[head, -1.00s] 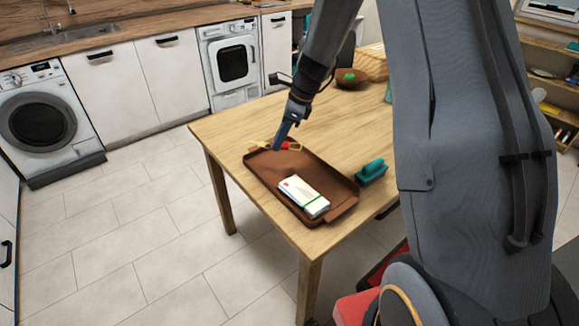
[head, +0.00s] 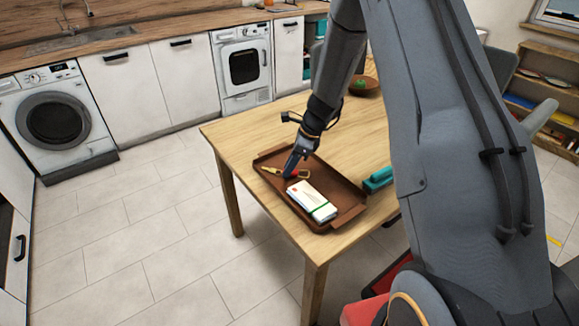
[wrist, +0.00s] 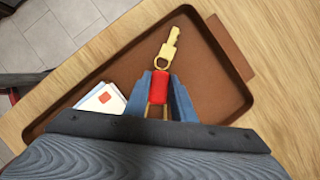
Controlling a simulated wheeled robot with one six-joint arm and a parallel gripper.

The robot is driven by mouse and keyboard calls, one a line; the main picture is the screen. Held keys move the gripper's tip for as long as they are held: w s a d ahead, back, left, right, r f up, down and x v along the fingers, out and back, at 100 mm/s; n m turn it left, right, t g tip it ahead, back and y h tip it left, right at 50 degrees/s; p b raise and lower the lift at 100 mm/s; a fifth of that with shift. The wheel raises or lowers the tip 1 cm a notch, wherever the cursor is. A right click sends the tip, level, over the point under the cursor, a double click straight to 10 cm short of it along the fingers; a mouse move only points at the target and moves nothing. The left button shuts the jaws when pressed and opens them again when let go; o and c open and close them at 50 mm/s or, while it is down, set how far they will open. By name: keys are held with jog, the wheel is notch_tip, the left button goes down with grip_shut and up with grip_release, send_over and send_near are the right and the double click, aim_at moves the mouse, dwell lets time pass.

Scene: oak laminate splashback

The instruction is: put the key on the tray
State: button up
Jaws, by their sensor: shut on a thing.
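The key (wrist: 169,47) is brass-coloured, with a ring and a red fob (wrist: 159,89). My gripper (wrist: 160,84) is shut on the red fob, with the key pointing away from the fingers in the wrist view. In the head view the key (head: 270,170) shows over the far-left part of the tray, beside my gripper (head: 290,173). The brown tray (head: 345,190) lies on the wooden table, and its rim surrounds the key in the wrist view (wrist: 110,82). I cannot tell whether the key touches the tray floor.
A stack of white envelopes (head: 308,199) with a green band lies in the tray's near part. A teal object (head: 378,180) stands on the table right of the tray. A brown bowl (head: 362,86) with something green sits farther back. The table's middle (head: 345,140) is clear.

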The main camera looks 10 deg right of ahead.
jog(key=o, duration=1)
jog(key=shift+f, duration=0.1)
jog(key=b+v, duration=0.2)
jog(key=v, duration=1)
jog(key=s+n+h, duration=0.1)
jog(key=s+n, duration=0.6)
jog(key=s, duration=0.2)
jog(key=s+a+r+n+h, duration=0.1)
jog(key=s+n, duration=0.7)
jog(key=s+a+r+n+g+h, duration=0.1)
jog(key=s+n+h, duration=0.1)
jog(key=s+n, duration=0.5)
jog(key=shift+s+n, duration=0.3)
jog(key=shift+s, duration=1.1)
